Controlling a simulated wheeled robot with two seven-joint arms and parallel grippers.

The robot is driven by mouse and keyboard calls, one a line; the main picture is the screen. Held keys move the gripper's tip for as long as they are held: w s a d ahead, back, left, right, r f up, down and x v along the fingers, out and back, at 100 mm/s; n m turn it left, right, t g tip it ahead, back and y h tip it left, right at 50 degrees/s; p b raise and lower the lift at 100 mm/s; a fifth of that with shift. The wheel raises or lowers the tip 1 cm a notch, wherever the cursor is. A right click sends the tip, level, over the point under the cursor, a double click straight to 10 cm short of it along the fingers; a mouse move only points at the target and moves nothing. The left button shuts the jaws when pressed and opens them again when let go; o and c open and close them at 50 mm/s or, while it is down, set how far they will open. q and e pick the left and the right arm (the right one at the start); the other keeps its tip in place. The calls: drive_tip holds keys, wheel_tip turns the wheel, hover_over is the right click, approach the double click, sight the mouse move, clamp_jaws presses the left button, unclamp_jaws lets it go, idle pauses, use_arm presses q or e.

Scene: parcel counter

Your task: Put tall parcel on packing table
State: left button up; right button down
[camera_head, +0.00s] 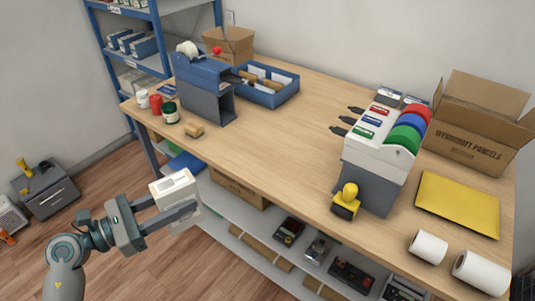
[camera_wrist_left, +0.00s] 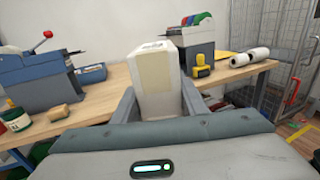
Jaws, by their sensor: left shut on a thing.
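The tall parcel (camera_head: 175,187) is a white box with a label on its upper face. My left gripper (camera_head: 172,213) is shut on it and holds it in front of the near edge of the packing table (camera_head: 270,150), apart from the tabletop. In the left wrist view the parcel (camera_wrist_left: 159,85) stands upright between the two fingers of the left gripper (camera_wrist_left: 158,108), with the table (camera_wrist_left: 112,90) behind it. My right gripper is in neither view.
A blue-grey dispenser (camera_head: 207,90), jars (camera_head: 170,112) and a small tan block (camera_head: 194,131) stand at the table's left. A label machine (camera_head: 380,150), yellow stamp (camera_head: 346,202), yellow envelope (camera_head: 458,203), white rolls (camera_head: 428,247) and open carton (camera_head: 473,125) occupy the right. The middle tabletop is clear.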

use_arm(q)
drive_tip(key=shift+s+r, duration=0.1)
drive_tip(key=shift+w+d, duration=0.15)
drive_tip(key=shift+w, duration=0.2)
drive_tip(key=w+d+r+n+t+y+p, duration=0.1)
drive_tip(key=w+d+p, duration=0.35)
drive_tip(key=w, duration=0.35)
drive_tip(key=w+d+n+t+y+p, duration=0.1)
drive_tip(key=w+d+p, duration=0.2)
drive_tip(key=w+d, duration=0.3)
drive_tip(key=w+d+r+t+y+p, duration=0.1)
drive_tip(key=w+d+p, duration=0.3)
drive_tip(key=d, duration=0.6)
drive_tip(key=w+d+r+n+t+y+p, duration=0.1)
drive_tip(key=w+d+p, duration=0.3)
drive_tip(key=w+d, duration=0.5)
drive_tip(key=shift+d+r+n, duration=0.3)
drive_tip(key=shift+d, duration=0.65)
